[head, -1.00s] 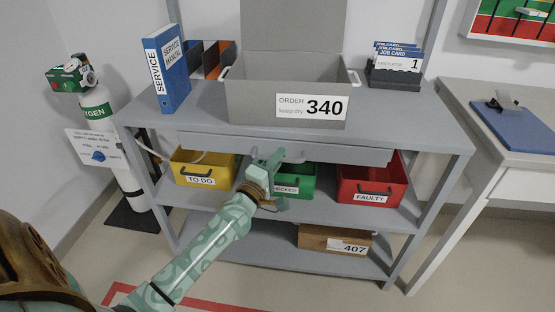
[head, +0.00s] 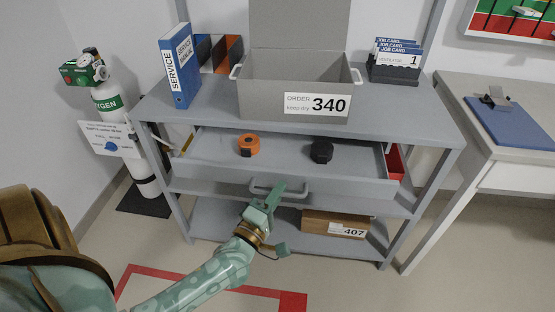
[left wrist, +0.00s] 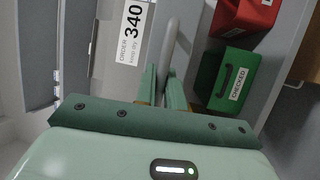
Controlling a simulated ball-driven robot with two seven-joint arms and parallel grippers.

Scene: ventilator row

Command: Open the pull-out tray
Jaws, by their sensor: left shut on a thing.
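The grey pull-out tray (head: 285,152) under the shelf top stands pulled out towards me in the head view, its inside showing. An orange round object (head: 248,146) and a black one (head: 321,152) lie in it, apart. My left gripper (head: 272,194) is at the tray's front, shut on the grey bar handle (head: 299,193). The left wrist view shows the handle (left wrist: 170,50) running in between the fingers (left wrist: 164,88). The fingers hide part of the handle. My right gripper is not in view.
A grey bin labelled 340 (head: 292,88) and a blue service manual (head: 180,75) stand on the shelf top. Below are a red bin (head: 395,163) and a 407 carton (head: 335,224). An oxygen cylinder (head: 108,99) stands left, a side table (head: 470,135) right.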

